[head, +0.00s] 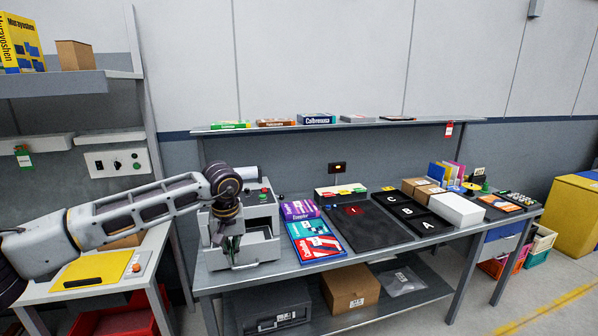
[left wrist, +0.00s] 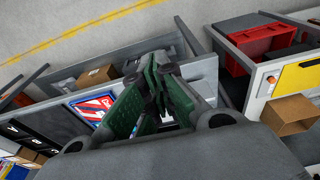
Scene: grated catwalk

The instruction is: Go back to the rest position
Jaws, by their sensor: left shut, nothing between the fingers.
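My left arm reaches in from the left in the head view. Its gripper (head: 232,228) points down in front of the grey machine (head: 262,212) at the left end of the workbench. In the left wrist view the green-padded fingers of my left gripper (left wrist: 150,118) are shut with nothing between them. From the head view I cannot tell whether the gripper touches the machine. My right gripper shows in neither view.
The workbench (head: 330,262) carries flat boxes (head: 308,236), black trays (head: 362,225) and a white box (head: 456,209). A side table with a yellow panel (head: 92,270) stands at left, a shelf (head: 60,82) above it. A yellow bin (head: 575,215) stands far right. Floor in front is clear.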

